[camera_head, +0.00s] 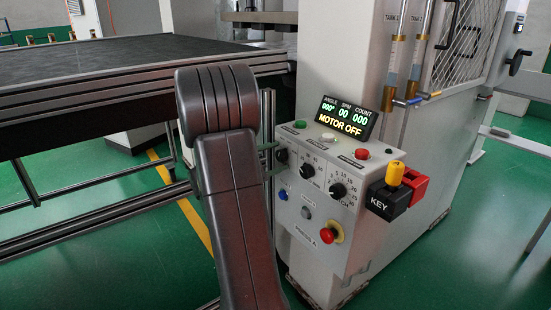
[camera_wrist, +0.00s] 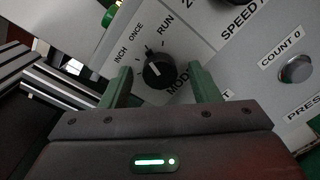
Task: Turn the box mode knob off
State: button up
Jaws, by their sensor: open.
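The mode knob (camera_wrist: 160,74) is a round black knob on the light grey panel of the control box (camera_head: 318,212). In the wrist view the labels INCH, ONCE and RUN stand around it, and MODE is partly visible below. I cannot read an OFF label or tell surely where the knob points. My gripper (camera_wrist: 158,70) is open, one green finger on each side of the knob; I cannot tell whether either finger touches it. In the head view the knob (camera_head: 282,156) shows just right of my arm. The display (camera_head: 345,118) reads MOTOR OFF.
Other black knobs (camera_head: 307,170) sit right of the mode knob. A silver COUNT 0 button (camera_wrist: 296,69) and a red emergency button (camera_head: 329,234) are on the same panel. A KEY block (camera_head: 388,200) hangs at the right. A dark table (camera_head: 110,62) stands at the left.

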jog(key=shift+w+d, duration=0.15)
jog(key=shift+d, duration=0.05)
jog(key=c, duration=1)
